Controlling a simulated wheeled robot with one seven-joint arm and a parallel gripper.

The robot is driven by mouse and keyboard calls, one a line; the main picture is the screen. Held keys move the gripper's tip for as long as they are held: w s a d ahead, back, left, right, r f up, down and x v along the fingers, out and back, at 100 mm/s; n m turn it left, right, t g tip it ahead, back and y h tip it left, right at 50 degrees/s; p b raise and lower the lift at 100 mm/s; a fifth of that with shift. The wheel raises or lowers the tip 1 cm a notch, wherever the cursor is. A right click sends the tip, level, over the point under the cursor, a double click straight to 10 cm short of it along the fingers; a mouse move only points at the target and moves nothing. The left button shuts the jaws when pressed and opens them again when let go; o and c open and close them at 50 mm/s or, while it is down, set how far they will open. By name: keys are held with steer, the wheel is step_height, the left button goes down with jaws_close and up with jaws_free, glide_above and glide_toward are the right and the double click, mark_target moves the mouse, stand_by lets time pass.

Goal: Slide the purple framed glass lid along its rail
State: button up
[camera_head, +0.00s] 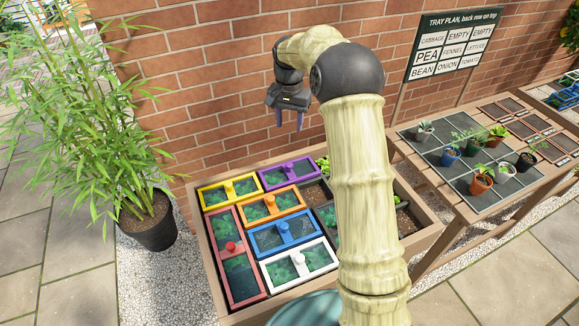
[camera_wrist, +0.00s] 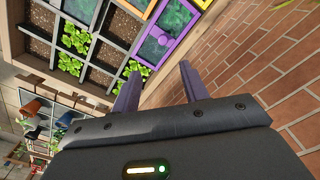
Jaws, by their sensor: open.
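The purple framed glass lid (camera_head: 287,173) lies in the back row of the wooden planter, right of the yellow framed lid, with a small knob at its middle. In the wrist view the purple lid (camera_wrist: 184,17) shows at the top, its round knob (camera_wrist: 163,40) on the glass; green plants show through. My gripper (camera_head: 288,119) hangs above and behind the lid, near the brick wall, fingers apart and empty. In the wrist view the open gripper (camera_wrist: 158,85) has nothing between its fingers and is apart from the lid. The rail itself is hard to make out.
Yellow (camera_head: 230,192), orange (camera_head: 271,207), blue (camera_head: 285,233), white (camera_head: 300,263) and red (camera_head: 238,255) lids lie close by. Open soil cells are right of the purple lid. The brick wall (camera_head: 220,60) stands close behind. A potting table (camera_head: 485,165) stands at right.

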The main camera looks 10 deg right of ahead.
mark_target(289, 163)
steer(key=shift+w+d+f+m, duration=0.1)
steer(key=shift+w+f+m, duration=0.3)
steer(key=shift+w, duration=0.4)
step_height(289, 163, down, 16)
steer(key=shift+f+p, duration=0.1)
steer(key=shift+p, duration=0.5)
steer(key=shift+w+f, duration=0.1)
steer(key=shift+f, duration=0.55)
